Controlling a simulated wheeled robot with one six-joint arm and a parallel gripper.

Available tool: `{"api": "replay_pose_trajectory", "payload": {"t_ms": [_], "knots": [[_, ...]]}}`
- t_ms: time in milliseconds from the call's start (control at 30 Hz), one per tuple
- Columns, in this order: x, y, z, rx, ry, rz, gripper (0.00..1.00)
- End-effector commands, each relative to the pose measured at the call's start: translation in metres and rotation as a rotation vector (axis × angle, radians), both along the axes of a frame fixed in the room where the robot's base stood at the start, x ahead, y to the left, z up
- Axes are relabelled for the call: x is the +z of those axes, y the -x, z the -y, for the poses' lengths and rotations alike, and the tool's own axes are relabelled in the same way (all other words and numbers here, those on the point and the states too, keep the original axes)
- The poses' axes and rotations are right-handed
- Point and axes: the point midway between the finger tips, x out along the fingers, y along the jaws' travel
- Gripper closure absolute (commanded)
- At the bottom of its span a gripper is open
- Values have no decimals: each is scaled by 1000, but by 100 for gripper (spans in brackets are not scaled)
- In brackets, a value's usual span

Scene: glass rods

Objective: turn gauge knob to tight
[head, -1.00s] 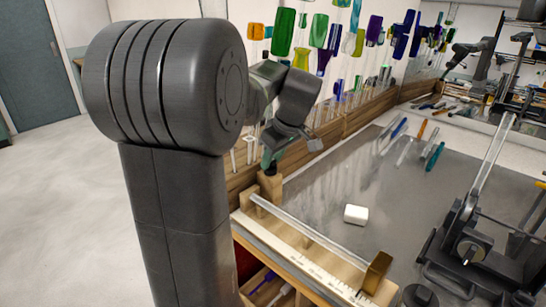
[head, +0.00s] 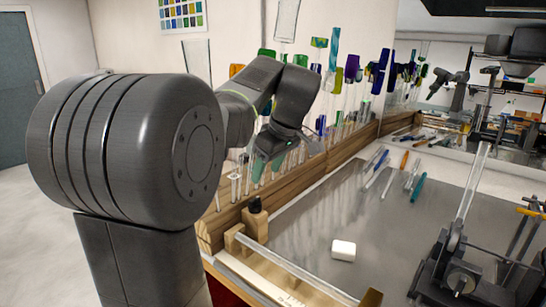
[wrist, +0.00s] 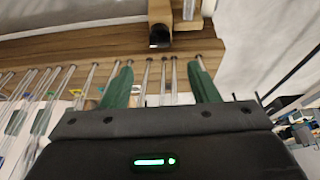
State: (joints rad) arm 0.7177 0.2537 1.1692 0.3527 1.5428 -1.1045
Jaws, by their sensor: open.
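The black gauge knob (head: 255,204) sits on top of a wooden block (head: 254,226) at the far left end of the wooden gauge (head: 262,281). A clear rod (head: 300,266) lies along the gauge. My gripper (head: 262,168) is open and empty, above and apart from the knob. In the wrist view, the knob (wrist: 160,37) shows as a dark round end on its wooden block (wrist: 160,11), beyond the two green fingers of my gripper (wrist: 163,72) and between them. I cannot read from these views which setting the knob is at.
A white block (head: 343,250) lies on the grey bench top (head: 310,220). A dark machine (head: 462,270) stands at the right. Several coloured rods lie farther back.

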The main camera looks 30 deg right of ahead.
Motion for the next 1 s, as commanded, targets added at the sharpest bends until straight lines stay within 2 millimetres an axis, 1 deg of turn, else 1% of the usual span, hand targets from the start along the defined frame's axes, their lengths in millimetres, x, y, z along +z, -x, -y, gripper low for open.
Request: {"api": "replay_pose_trajectory", "payload": {"t_ms": [33,100,200,300,433,867,1000], "knots": [[9,4,2,-2,1,3,46],[20,8,4,-2,2,2,46],[32,12,6,-2,1,2,46],[38,15,6,-1,0,1,46],[41,16,7,-1,0,0,46],[40,15,7,0,0,0,46],[35,13,5,1,-1,-2,46]]}}
